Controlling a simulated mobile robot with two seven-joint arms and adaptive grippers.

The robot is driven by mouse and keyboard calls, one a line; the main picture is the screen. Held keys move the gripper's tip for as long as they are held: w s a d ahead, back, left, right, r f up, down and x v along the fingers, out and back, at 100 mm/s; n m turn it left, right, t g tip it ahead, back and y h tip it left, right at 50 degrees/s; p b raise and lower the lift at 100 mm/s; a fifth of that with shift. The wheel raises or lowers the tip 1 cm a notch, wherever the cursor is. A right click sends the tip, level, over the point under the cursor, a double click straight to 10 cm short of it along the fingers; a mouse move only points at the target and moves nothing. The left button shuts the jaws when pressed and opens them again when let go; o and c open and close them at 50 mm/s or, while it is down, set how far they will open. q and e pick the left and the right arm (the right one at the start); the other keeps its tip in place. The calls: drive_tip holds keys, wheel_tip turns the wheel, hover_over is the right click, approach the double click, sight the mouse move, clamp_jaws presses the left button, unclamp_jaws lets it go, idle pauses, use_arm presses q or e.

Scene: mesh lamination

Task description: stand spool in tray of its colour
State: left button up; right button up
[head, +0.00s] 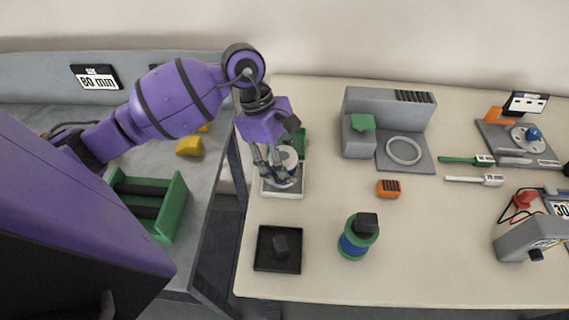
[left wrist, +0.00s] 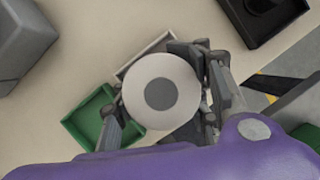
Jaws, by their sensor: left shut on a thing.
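My left gripper (head: 276,174) points down over the white tray (head: 292,192) and is shut on a white spool (head: 288,158). In the left wrist view the spool (left wrist: 180,82) shows its round white face and grey centre, with a finger on each side. The white tray's rim (left wrist: 142,56) shows past the spool. I cannot tell whether the spool touches the tray floor. A green tray (head: 302,138) lies just behind, partly hidden by the gripper. My right gripper is out of view.
A green and blue cylinder with a black top (head: 358,238) stands right of the black tray. An orange block (head: 388,188) and a grey fixture (head: 388,115) are farther right. A green rack (head: 172,205) is on the left bench, across a gap. The table's middle front is clear.

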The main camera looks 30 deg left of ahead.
use_arm(q)
drive_tip(key=shift+f, duration=0.1)
drive_tip(key=o, duration=1.5)
drive_tip(key=shift+o, duration=0.2)
drive_tip(key=shift+r, duration=0.25)
drive_tip(key=v, duration=1.2)
drive_tip(key=shift+b, duration=0.35)
drive_tip(key=shift+f, duration=0.1)
